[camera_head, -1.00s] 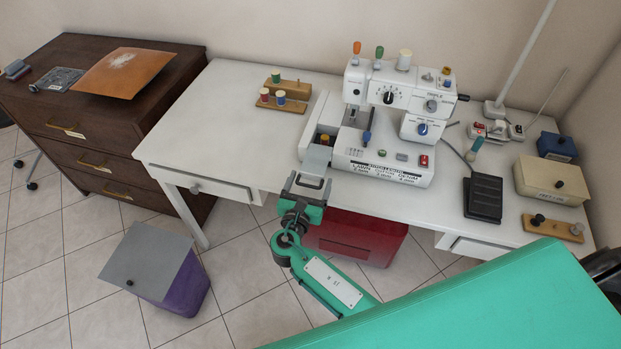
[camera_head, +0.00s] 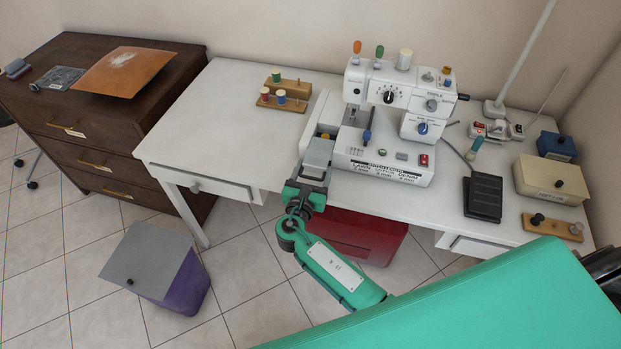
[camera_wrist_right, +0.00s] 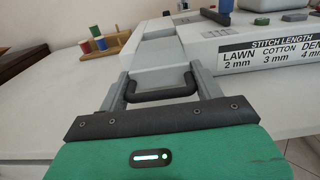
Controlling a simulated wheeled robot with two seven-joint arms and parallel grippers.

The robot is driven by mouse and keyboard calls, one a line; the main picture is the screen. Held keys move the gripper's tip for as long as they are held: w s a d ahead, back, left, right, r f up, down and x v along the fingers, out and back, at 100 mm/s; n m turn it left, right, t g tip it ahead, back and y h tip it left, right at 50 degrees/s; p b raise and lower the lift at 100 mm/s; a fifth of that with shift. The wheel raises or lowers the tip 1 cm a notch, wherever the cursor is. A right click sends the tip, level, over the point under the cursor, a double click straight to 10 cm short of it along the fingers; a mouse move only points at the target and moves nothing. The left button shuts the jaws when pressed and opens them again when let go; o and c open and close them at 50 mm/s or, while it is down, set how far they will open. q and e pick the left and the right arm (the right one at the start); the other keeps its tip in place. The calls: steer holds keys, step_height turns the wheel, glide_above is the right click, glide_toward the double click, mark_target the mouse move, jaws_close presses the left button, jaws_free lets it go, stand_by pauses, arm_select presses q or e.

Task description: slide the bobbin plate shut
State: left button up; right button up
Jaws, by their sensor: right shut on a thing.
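The white sewing machine (camera_head: 385,165) stands on the white desk. Its grey bobbin plate (camera_head: 318,152) lies at the left front of the machine bed, and part of it reaches toward the desk's front edge. A small part of the bobbin opening (camera_head: 325,136) shows beyond it. My right gripper (camera_head: 314,173) is at the plate's near end. In the right wrist view, the plate (camera_wrist_right: 158,68) is straight ahead, and the gripper's fingers (camera_wrist_right: 162,88) are shut on its black handle (camera_wrist_right: 160,95). My left gripper is not in view.
Spool racks (camera_head: 284,98) stand left of the machine. A black foot pedal (camera_head: 483,198) and a beige box (camera_head: 552,180) are to the right. A red bin (camera_head: 355,235) is under the desk.

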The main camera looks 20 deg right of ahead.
steer(key=shift+x, duration=0.95)
steer(key=o, duration=1.2)
steer(key=shift+s, duration=0.15)
steer(key=shift+s+a, duration=0.25)
steer(key=shift+s, duration=0.1)
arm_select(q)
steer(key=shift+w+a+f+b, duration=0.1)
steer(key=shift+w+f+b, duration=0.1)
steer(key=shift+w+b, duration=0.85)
arm_select(e)
steer(key=v, duration=1.2)
steer(key=shift+s+a, duration=0.2)
steer(key=shift+s, duration=0.15)
